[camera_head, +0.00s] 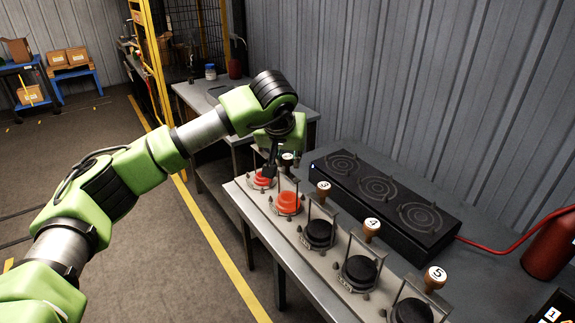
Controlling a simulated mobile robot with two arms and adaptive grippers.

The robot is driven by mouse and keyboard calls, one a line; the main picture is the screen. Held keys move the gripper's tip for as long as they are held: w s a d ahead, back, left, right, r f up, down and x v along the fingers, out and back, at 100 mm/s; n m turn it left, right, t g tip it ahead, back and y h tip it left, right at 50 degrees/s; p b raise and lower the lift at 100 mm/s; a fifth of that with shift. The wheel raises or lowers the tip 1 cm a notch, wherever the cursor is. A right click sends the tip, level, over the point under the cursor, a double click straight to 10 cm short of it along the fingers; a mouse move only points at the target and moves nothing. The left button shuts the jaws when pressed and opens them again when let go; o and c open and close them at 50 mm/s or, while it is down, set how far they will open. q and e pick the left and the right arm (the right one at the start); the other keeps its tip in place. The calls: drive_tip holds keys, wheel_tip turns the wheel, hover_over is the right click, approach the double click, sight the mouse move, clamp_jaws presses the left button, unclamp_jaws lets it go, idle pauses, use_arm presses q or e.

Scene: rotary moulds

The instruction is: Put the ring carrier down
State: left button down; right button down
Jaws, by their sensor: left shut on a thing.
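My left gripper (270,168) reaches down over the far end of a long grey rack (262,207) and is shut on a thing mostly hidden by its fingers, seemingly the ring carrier. Just below the fingertips is a red round piece (262,179). A second red round piece (288,202) sits nearer in the row. I cannot tell whether the held thing touches the rack. My right gripper is not in view.
Black round pieces (319,233) stand in thin metal frames along the near rack, beside numbered wooden knobs (372,226). A black three-ring plate (382,189) lies behind, by the corrugated wall. A red extinguisher-like cylinder (551,246) stands at right.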

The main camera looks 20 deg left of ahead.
use_arm(q)
drive_tip(key=shift+r, duration=0.25)
drive_tip(key=shift+f, duration=0.15)
drive_tip(key=c, duration=1.8)
unclamp_jaws()
drive_tip(key=shift+s+f, duration=0.1)
